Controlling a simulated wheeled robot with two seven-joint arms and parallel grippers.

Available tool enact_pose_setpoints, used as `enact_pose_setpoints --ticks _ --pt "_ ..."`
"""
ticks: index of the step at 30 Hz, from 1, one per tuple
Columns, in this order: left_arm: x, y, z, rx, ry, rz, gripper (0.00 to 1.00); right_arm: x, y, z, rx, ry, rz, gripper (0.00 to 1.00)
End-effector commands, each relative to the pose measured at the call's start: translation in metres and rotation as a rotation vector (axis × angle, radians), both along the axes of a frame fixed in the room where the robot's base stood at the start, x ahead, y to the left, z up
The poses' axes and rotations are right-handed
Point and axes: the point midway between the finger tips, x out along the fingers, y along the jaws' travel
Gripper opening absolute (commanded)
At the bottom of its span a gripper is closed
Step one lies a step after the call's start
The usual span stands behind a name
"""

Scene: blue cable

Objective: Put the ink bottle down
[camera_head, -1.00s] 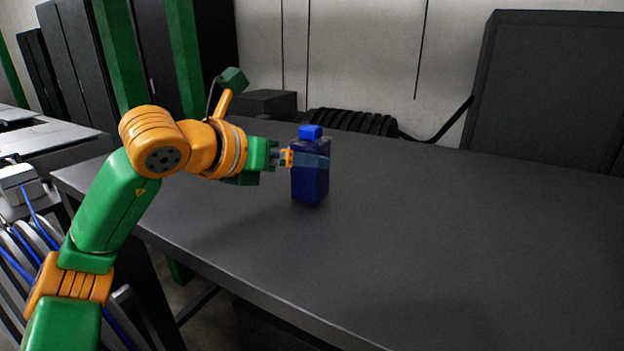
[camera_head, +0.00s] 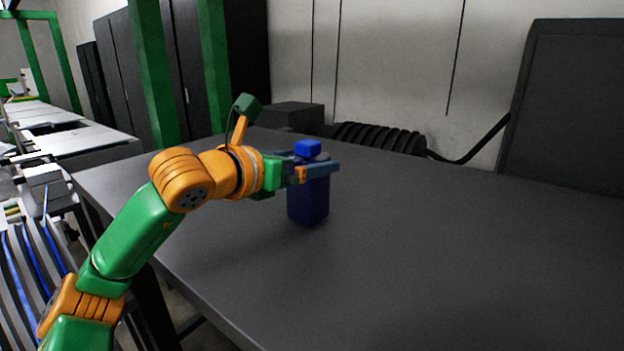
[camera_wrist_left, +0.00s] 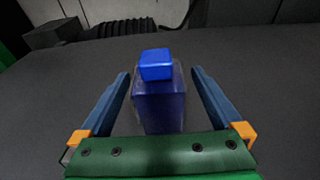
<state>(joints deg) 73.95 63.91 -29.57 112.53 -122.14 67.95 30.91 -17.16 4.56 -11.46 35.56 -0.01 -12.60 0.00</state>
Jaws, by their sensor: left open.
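The ink bottle (camera_head: 308,203) is dark blue with a brighter blue cap. It stands upright on the dark table (camera_head: 420,250). My left gripper (camera_head: 325,164) is open around the bottle's upper part, just below the cap. In the left wrist view the bottle (camera_wrist_left: 159,105) stands between the two blue fingers of the gripper (camera_wrist_left: 159,85), with a gap on both sides. My right gripper is not in view.
A black ribbed hose (camera_head: 378,137) and a dark box (camera_head: 292,116) are at the table's back edge. A large dark panel (camera_head: 570,110) stands at the back right. The table's middle and right are clear.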

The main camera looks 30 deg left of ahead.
Motion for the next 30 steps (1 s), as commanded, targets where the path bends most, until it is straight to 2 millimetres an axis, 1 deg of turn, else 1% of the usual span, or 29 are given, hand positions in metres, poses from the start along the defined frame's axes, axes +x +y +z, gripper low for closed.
enact_pose_setpoints --ticks 1,3,6,9,13,14,15,17,18,20,21,23,24,25,30 --pt "0.009 -0.001 0.002 -0.001 0.007 -0.001 1.00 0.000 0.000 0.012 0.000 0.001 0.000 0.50" --pt "0.023 -0.004 -0.002 0.000 0.007 -0.001 1.00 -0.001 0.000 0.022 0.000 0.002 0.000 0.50" --pt "0.038 -0.006 -0.007 -0.003 0.004 -0.001 1.00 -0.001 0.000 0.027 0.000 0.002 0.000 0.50" --pt "0.042 -0.006 -0.011 -0.001 0.003 0.000 1.00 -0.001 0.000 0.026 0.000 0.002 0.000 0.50" --pt "0.042 -0.006 -0.012 -0.001 0.002 0.000 1.00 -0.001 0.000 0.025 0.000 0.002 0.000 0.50" --pt "0.042 -0.006 -0.012 -0.001 0.002 0.000 0.97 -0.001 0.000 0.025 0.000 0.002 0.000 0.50" --pt "0.042 -0.006 -0.012 -0.001 0.002 0.000 0.86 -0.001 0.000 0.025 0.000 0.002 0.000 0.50" --pt "0.042 -0.006 -0.012 -0.001 0.002 0.000 0.70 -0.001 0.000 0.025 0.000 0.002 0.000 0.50" --pt "0.042 -0.006 -0.012 -0.001 0.002 0.000 0.59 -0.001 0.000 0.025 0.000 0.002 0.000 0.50" --pt "0.041 -0.006 -0.012 -0.001 0.002 0.000 0.43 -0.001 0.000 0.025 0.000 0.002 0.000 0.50" --pt "0.042 -0.006 -0.012 -0.001 0.002 0.000 0.33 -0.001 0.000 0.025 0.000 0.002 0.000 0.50" --pt "0.042 -0.006 -0.012 -0.001 0.002 0.000 0.16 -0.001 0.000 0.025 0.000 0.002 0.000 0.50" --pt "0.041 -0.006 -0.012 -0.001 0.002 0.000 0.06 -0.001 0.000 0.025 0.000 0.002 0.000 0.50" --pt "0.041 -0.006 -0.012 -0.001 0.002 0.000 0.00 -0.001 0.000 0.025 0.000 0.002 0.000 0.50" --pt "0.041 -0.006 -0.011 -0.001 0.000 0.000 0.00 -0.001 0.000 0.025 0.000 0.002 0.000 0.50"
